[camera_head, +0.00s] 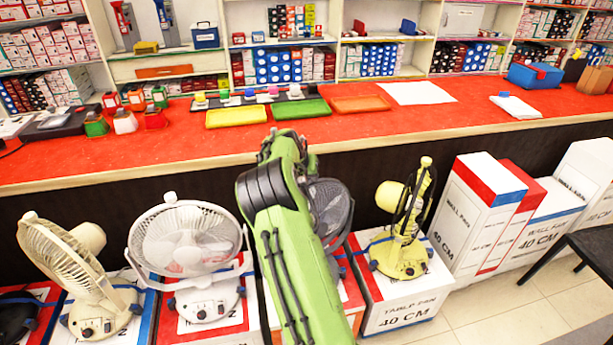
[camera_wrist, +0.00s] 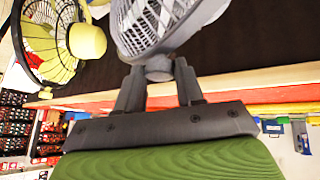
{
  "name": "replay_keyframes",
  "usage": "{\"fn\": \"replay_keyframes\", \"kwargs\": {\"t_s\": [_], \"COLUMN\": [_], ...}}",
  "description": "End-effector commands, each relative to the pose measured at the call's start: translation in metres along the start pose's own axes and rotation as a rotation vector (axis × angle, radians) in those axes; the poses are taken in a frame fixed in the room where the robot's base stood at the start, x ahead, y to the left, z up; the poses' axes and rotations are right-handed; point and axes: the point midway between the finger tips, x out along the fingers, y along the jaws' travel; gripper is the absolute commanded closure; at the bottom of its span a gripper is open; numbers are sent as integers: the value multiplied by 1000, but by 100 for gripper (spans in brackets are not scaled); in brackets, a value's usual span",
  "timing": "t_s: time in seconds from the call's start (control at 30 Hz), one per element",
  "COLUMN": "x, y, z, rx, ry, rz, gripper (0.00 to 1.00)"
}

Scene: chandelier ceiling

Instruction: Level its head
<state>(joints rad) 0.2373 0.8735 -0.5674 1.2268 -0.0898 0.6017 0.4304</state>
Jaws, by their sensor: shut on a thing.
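A dark grey table fan (camera_head: 335,212) stands behind my arm in the head view, and my green arm hides much of it. Its round grille and grey rim (camera_wrist: 160,22) fill the top middle of the wrist view. My gripper (camera_wrist: 158,78) is shut on a short round grey knob (camera_wrist: 158,67) at the edge of this fan's head. My gripper's fingers are hidden behind my arm in the head view. The fan's base is mostly hidden, and I cannot tell exactly how far its head tilts.
A white fan (camera_head: 188,245) and a cream fan (camera_head: 70,270) stand to the left. A yellow fan (camera_head: 402,230) stands close on the right, on a box (camera_head: 405,312). The red counter (camera_head: 190,145) runs behind. Boxes (camera_head: 480,205) fill the right.

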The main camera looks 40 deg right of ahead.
Motion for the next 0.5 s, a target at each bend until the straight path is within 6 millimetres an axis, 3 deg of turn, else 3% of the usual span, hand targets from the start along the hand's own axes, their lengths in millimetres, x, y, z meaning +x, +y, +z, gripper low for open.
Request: {"fn": "replay_keyframes", "kwargs": {"t_s": [0.03,0.17,0.2,0.33,0.5], "x": [4,5,5,5,4], "y": [5,6,6,5,4], "z": [8,8,8,7,6], "rx": [1,1,1,2,1], "ry": [-26,-27,-27,-24,-19], "rz": [16,17,17,16,12], "gripper": [100,100,61,42,40]}}
